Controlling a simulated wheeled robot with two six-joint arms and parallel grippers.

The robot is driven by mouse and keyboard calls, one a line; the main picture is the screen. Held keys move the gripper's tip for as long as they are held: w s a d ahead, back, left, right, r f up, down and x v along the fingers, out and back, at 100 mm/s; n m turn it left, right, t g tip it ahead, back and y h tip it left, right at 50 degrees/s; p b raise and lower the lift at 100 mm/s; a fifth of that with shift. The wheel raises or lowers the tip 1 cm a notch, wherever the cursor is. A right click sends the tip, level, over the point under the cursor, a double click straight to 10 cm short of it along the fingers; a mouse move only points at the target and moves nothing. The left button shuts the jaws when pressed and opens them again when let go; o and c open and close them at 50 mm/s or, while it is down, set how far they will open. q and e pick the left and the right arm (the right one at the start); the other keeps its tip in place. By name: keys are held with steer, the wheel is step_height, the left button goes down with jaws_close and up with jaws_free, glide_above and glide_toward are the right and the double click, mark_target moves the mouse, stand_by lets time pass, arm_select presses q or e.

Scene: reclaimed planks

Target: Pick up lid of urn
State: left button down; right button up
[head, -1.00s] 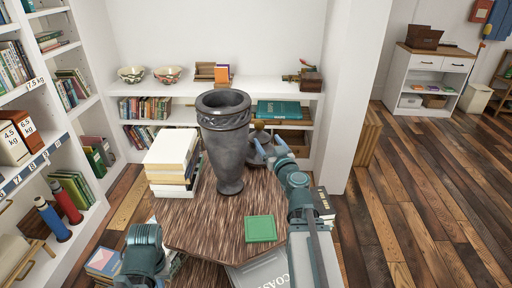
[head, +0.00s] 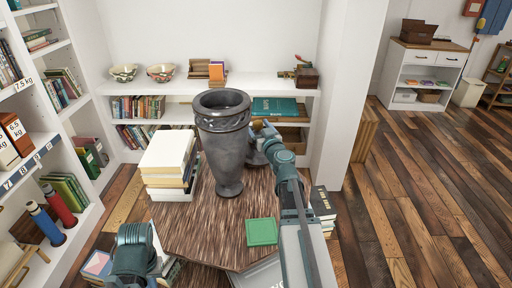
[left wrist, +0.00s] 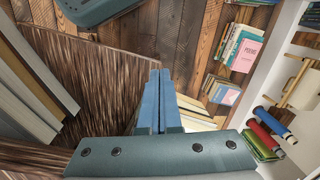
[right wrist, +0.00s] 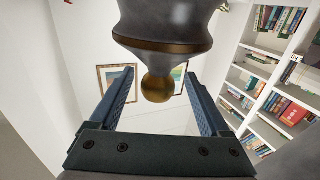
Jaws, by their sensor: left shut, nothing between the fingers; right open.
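The grey urn (head: 225,155) stands upright and open-mouthed on the wooden table (head: 215,235). Its dark grey lid (head: 255,158) is on the table just right of the urn, partly hidden by my right arm. My right gripper (head: 261,131) is at the lid's top. In the right wrist view, the lid (right wrist: 165,25) has a brass knob (right wrist: 157,89) that lies between the two open fingers, with gaps on both sides. My left gripper (left wrist: 155,85) is shut and empty near the table's front left edge.
A stack of books (head: 170,165) stands left of the urn, close to it. A green book (head: 262,232) lies near the table's front. White shelves (head: 200,86) stand behind the table.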

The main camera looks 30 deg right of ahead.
steer(key=w, duration=0.1)
steer(key=w+d, duration=0.1)
steer(key=shift+w, duration=0.4)
steer(key=shift+w+a, duration=0.1)
steer(key=shift+w, duration=0.2)
steer(key=shift+s, duration=0.1)
jaws_close()
stand_by(0.7)
